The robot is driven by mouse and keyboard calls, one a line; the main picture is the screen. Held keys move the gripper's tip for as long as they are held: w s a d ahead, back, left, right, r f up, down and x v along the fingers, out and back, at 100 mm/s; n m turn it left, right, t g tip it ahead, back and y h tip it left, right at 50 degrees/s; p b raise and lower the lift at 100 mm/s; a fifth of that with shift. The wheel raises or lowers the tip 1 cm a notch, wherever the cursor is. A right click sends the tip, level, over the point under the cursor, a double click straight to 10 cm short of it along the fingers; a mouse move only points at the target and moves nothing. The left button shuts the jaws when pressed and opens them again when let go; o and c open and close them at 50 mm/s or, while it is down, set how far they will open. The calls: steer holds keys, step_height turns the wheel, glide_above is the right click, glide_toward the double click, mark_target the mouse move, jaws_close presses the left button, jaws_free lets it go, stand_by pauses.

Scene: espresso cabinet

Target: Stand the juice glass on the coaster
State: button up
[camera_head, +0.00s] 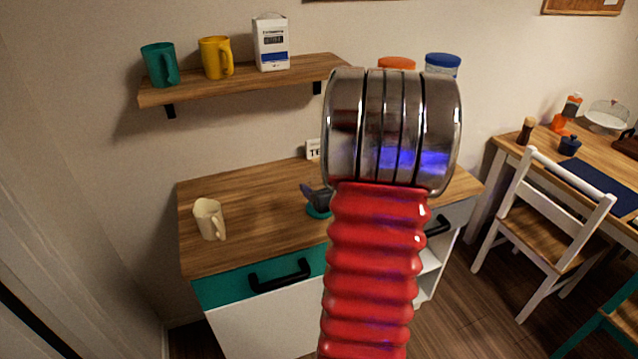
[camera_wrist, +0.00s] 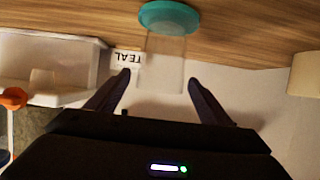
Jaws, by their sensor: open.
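The teal coaster (camera_wrist: 160,17) lies on the wooden cabinet top, which shows upside down in the wrist view. The clear juice glass (camera_wrist: 166,62) appears to stand upright on it, its base over the coaster. My gripper (camera_wrist: 159,82) is open, with one dark finger on each side of the glass near its rim; I cannot tell whether either finger touches it. In the head view the coaster (camera_head: 317,212) shows only in part, and my dark gripper (camera_head: 308,191) is just above it. My arm hides much there, and the glass cannot be made out.
A cream mug (camera_head: 208,219) stands on the cabinet's left. A small sign (camera_wrist: 128,57) reading TEAL is behind the glass. A wall shelf (camera_head: 200,88) with mugs and a carton hangs above. The cabinet's front left is clear.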

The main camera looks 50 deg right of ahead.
steer(key=v, duration=0.6)
steer(key=shift+s+a+r, duration=0.15)
steer(key=shift+s, duration=0.15)
stand_by(0.3)
steer(key=w+a+r+n+g+y, duration=0.1)
steer(key=w+a+r+g, duration=0.2)
steer(key=a, duration=0.6)
steer(key=w+a+r+n, duration=0.1)
steer(key=w+a+r, duration=0.1)
steer(key=a+r, duration=0.5)
steer(key=s+a+n+g+y, duration=0.1)
steer(key=s+a, duration=0.4)
steer(key=a, duration=0.8)
steer(key=s+a+f+n+g+y, duration=0.1)
steer(key=s+a+y, duration=0.4)
steer(key=a, duration=0.9)
steer(key=shift+s+a+n+g, duration=0.25)
steer(key=shift+s+n+g, duration=0.25)
steer(key=shift+n, duration=0.6)
steer(key=shift+f, duration=0.15)
